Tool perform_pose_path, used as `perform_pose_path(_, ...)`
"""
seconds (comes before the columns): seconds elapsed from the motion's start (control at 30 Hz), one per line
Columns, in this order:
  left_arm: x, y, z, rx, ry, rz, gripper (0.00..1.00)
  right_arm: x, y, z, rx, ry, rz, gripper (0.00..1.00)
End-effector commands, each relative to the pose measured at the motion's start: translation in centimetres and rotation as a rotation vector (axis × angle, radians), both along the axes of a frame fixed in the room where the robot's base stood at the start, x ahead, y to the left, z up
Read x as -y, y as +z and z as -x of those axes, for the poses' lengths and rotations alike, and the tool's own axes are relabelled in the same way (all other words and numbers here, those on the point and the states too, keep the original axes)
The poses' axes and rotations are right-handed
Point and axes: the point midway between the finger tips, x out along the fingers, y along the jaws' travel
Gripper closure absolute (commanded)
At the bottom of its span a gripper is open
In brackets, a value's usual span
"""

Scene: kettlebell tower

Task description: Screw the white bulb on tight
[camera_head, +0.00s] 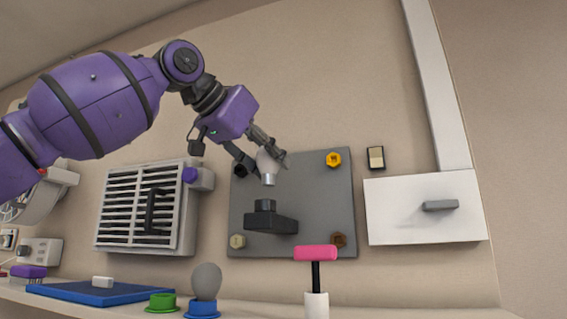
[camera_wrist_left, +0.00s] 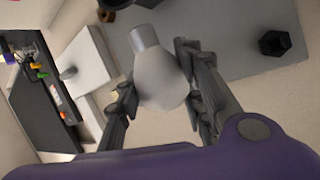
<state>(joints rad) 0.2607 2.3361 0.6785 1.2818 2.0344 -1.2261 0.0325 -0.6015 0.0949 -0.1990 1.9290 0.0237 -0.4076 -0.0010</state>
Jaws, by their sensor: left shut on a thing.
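The white bulb (camera_head: 267,163) is held in my left gripper (camera_head: 264,158), its grey metal base pointing down in the head view. In the left wrist view the bulb (camera_wrist_left: 160,75) sits between the two fingers of my left gripper (camera_wrist_left: 160,88). A black bracket with a round socket (camera_head: 265,207) sticks out from the grey wall panel (camera_head: 330,205). In the head view the bulb's base is above the socket, with a gap between them. My right gripper is not in view.
A grey bulb (camera_head: 206,281) in a blue holder and a pink-headed hammer (camera_head: 316,253) stand below.

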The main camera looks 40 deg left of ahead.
Motion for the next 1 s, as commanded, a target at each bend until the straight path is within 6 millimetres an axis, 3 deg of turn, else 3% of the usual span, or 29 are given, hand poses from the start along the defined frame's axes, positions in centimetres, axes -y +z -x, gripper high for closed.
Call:
perform_pose_path(0.33,0.0,0.2,0.1,0.004,-0.004,0.003,0.91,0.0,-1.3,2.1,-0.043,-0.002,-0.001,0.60)
perform_pose_path(0.7,0.0,-1.5,0.2,0.009,-0.020,0.014,0.91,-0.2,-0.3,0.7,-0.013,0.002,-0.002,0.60)
perform_pose_path(1.0,0.1,-1.9,0.1,0.008,-0.019,0.015,0.91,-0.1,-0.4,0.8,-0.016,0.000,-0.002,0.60)
